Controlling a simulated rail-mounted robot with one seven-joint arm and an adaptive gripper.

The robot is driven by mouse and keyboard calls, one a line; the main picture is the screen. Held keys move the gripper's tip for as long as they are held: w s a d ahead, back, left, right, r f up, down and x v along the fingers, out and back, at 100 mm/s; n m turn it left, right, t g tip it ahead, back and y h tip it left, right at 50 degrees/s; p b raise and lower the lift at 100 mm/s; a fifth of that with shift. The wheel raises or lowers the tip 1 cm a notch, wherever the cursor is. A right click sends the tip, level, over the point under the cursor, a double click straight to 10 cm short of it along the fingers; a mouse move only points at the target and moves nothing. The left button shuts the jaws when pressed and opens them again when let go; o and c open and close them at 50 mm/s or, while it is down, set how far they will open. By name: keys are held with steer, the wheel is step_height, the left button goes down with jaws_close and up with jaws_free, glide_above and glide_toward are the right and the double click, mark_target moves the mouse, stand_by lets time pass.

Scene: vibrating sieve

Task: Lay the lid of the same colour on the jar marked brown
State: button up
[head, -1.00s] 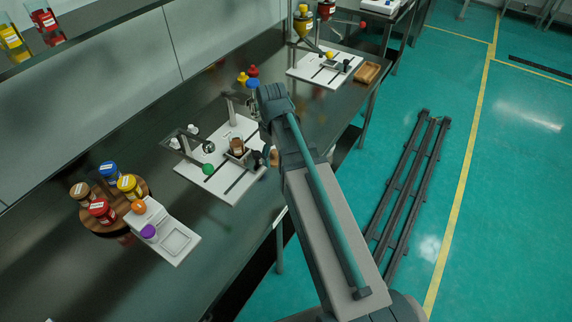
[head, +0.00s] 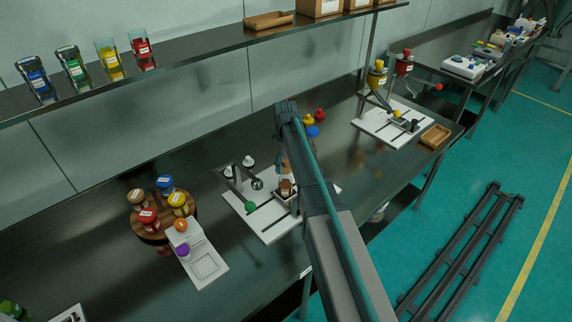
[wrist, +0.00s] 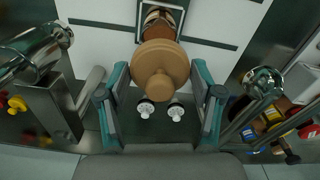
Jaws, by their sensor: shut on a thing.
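My gripper (wrist: 161,88) is shut on a tan-brown lid (wrist: 160,70) with a round knob, held between the two teal-edged fingers. In the head view the lid (head: 284,165) is partly hidden by my arm. A brown jar (wrist: 158,18) stands in a square holder on the white board, at the top of the wrist view, and the lid overlaps its lower edge. The jar also shows in the head view (head: 286,188), just below the lid. The lid appears above the jar; contact cannot be told. The jar's label is not readable.
Blue (head: 313,131), red (head: 320,115) and yellow (head: 308,120) lids stand behind the white board (head: 265,225). A metal stand with a green ball (head: 250,206) is left of the jar. Capped jars crowd a round wooden stand (head: 152,238) further left.

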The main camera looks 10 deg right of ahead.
steer(key=shift+f+b, duration=1.1)
steer(key=shift+f, duration=1.35)
steer(key=shift+f, duration=0.45)
stand_by(0.8)
steer(key=o, duration=0.9)
steer(key=shift+o, duration=0.5)
steer(key=shift+r, duration=0.1)
steer(key=shift+r+p, duration=1.95)
steer(key=shift+r, duration=1.45)
